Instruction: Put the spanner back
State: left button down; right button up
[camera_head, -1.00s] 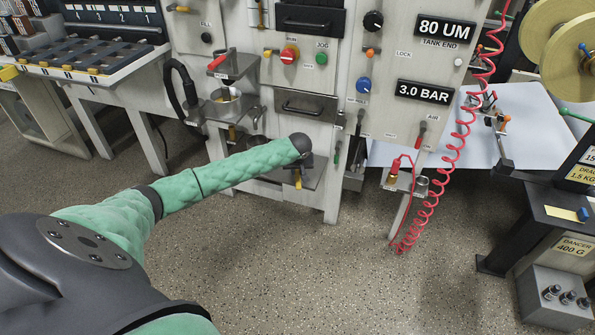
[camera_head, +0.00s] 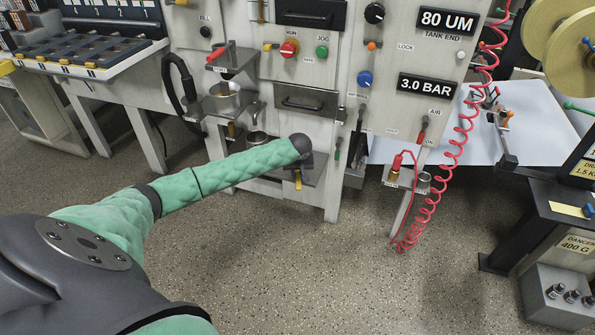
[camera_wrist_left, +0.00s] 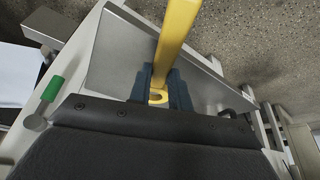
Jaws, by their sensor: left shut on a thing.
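The spanner (camera_wrist_left: 176,40) is yellow with a ring end. In the left wrist view it lies between the two dark fingers of my left gripper (camera_wrist_left: 160,92), which is shut on it near the ring. Its far end runs out of the top of that view. In the head view my left gripper (camera_head: 300,166) is mostly hidden behind my dark wrist, and a short yellow piece of the spanner (camera_head: 298,182) shows just below it. The gripper is at a grey metal shelf (camera_head: 318,170) low on the machine front. I cannot tell whether the spanner touches the shelf. My right gripper is not in view.
A cup (camera_head: 226,98) stands on a bracket above left of my gripper. A coiled red hose (camera_head: 458,150) hangs to the right. The floor in front is clear.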

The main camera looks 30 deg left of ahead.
aim_at(298, 178)
pick_arm(q)
jog(key=shift+f, duration=0.55)
jog(key=c, duration=1.3)
grip_release()
jog(key=shift+o, duration=0.5)
jog(key=p+v, duration=0.1)
jog(key=v, duration=0.5)
jog(key=shift+r, duration=0.3)
jog(key=shift+s+d+r, duration=0.15)
jog(key=shift+s+r, duration=0.15)
jog(key=shift+r, duration=0.25)
